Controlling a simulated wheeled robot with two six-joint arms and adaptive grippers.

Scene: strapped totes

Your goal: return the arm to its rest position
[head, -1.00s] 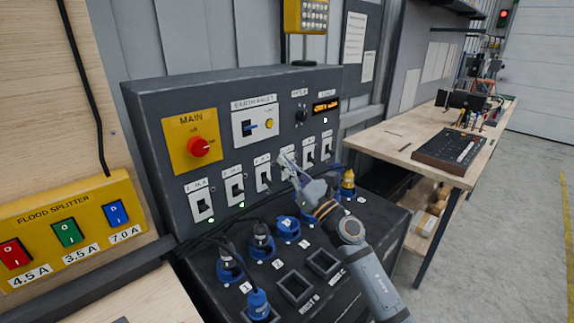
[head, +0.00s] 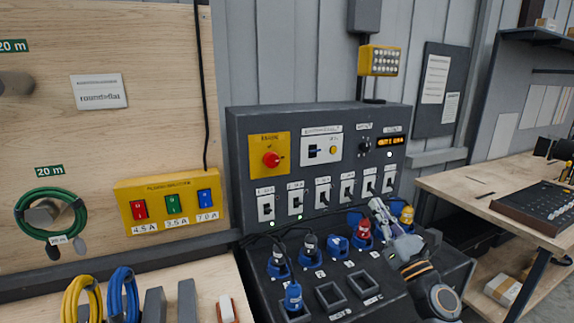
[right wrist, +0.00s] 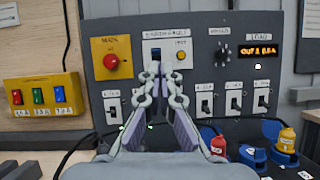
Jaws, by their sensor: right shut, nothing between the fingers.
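My right gripper (head: 377,206) is shut and empty. It is in front of the dark power panel (head: 238,150), its tips pointing up toward the row of breaker switches, and in the head view it shows close to the red plug (head: 363,230). In the right wrist view the gripper (right wrist: 156,78) has its fingertips together, in line with the panel's blue toggle (right wrist: 156,54). Depth between tips and panel is hard to tell. My left gripper is not in view.
A yellow flood splitter (head: 170,184) and a green cable coil (head: 48,212) are at the left.

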